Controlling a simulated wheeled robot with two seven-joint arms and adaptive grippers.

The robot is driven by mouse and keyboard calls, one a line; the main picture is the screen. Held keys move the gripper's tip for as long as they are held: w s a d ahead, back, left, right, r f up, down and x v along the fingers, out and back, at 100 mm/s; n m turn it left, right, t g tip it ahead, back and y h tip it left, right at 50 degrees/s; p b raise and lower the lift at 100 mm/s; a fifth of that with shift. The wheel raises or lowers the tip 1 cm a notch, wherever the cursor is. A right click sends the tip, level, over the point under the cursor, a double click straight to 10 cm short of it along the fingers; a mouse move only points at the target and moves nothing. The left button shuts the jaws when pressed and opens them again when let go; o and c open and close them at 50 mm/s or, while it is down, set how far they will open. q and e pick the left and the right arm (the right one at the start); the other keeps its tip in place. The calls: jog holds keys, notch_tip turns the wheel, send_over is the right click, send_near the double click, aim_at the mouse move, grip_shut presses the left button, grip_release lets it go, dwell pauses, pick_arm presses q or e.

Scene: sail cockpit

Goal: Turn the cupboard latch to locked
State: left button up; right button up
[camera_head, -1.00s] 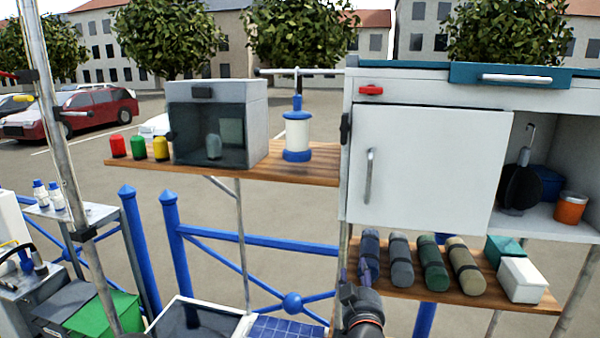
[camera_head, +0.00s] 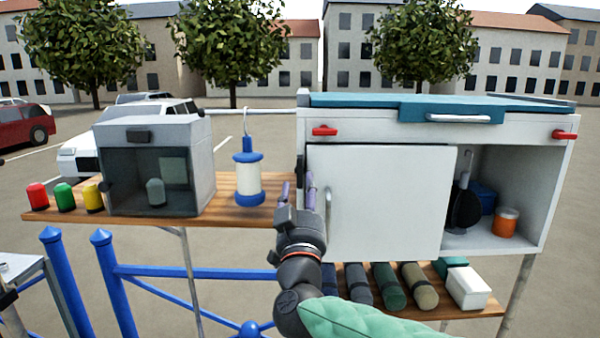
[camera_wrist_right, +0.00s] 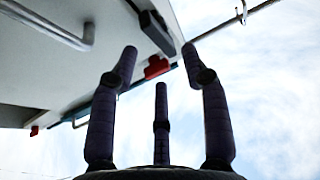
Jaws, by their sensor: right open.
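The white cupboard (camera_head: 528,162) stands at the right with its flat door (camera_head: 385,210) closed over the left part. A red latch (camera_head: 325,131) lies roughly horizontal above the door's left end; it also shows beyond the fingers in the right wrist view (camera_wrist_right: 157,67). A second red latch (camera_head: 565,134) is at the cupboard's top right corner. My right gripper (camera_head: 298,190) is open and empty, fingers pointing up, below and left of the first latch, near the door's left edge. It appears apart from the latch.
The door handle (camera_head: 328,212) is close to the right of my right gripper. A blue and white lantern (camera_head: 248,178) hangs just left of it. A dark hinge block (camera_wrist_right: 160,32) sits beside the latch. Rolled bundles (camera_head: 388,285) lie on the shelf below.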

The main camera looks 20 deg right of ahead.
aim_at(302, 172)
jog(key=p+x, duration=0.1)
jog(key=x, duration=0.3)
jog(key=shift+w+d+r, duration=0.15)
jog(key=shift+w, duration=0.2)
grip_shut()
